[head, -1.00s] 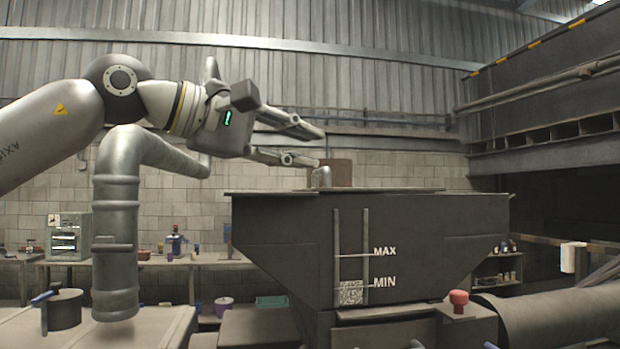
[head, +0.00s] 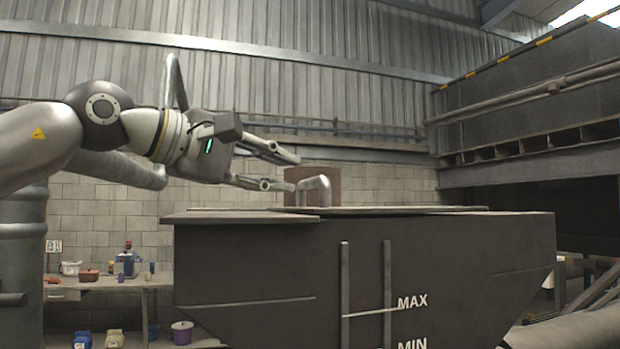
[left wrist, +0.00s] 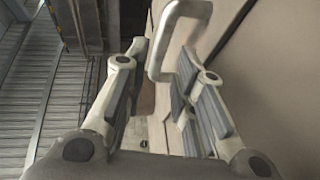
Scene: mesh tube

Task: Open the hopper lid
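The hopper (head: 270,260) is a large dark bin with MAX and MIN marks. Its flat lid (head: 400,210) lies on top and looks closed. A metal loop handle (head: 316,187) stands up from the lid. My left gripper (head: 284,172) is open and empty, just left of the handle, with no visible contact. In the left wrist view the handle (left wrist: 158,50) is beyond and between the spread fingers of the left gripper (left wrist: 165,75). My right gripper is not in view.
A brown upright plate (head: 322,176) stands behind the handle. A workbench (head: 110,283) with small items is at the back left. A dark steel structure with pipes (head: 530,95) is at the right.

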